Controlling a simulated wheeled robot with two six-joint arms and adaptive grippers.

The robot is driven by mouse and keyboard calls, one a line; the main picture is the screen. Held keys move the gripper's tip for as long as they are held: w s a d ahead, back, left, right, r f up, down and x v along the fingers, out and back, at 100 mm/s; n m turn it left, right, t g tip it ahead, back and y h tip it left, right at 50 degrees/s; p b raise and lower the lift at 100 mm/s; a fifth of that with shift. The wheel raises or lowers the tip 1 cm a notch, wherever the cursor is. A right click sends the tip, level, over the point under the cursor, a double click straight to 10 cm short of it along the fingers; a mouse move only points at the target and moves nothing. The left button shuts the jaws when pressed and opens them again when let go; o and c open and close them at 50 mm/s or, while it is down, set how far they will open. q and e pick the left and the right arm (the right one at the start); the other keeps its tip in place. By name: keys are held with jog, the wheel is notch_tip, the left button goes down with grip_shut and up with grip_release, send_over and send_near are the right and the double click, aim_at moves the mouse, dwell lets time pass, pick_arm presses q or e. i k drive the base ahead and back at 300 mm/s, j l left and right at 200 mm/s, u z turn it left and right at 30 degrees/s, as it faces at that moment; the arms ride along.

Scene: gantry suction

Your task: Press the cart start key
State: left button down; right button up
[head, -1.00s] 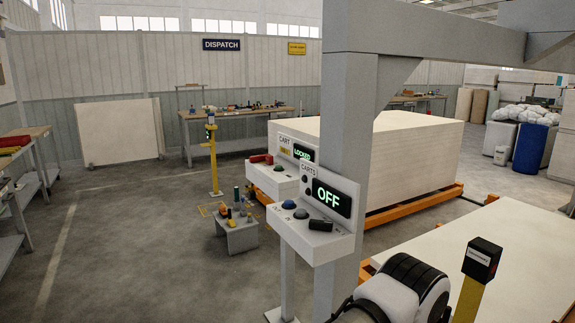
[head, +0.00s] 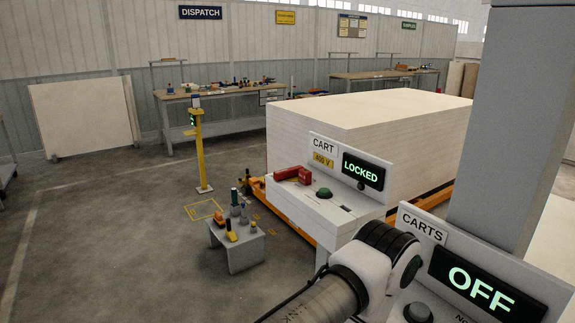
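The panel labelled CART (head: 324,146), with a yellow 400 V tag, stands in the middle right; its screen (head: 363,171) reads LOCKED. A dark green round key (head: 323,193) sits on its sloped top, beside a red block-like part (head: 293,174). One of my arm's links crosses in front of the panels and hides parts of both. Neither gripper shows, so no contact with a key is visible.
A grey post (head: 500,130) rises at the right. A large pale stack (head: 390,125) sits behind the CART panel on an orange frame (head: 290,226). A small grey stool (head: 238,250) with several items and a yellow stand (head: 198,150) are to the left; the floor there is open.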

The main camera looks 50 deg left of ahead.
aim_at(322, 192)
jog(key=i+j, duration=0.1)
jog(key=j, duration=1.15)
jog(key=i, duration=0.05)
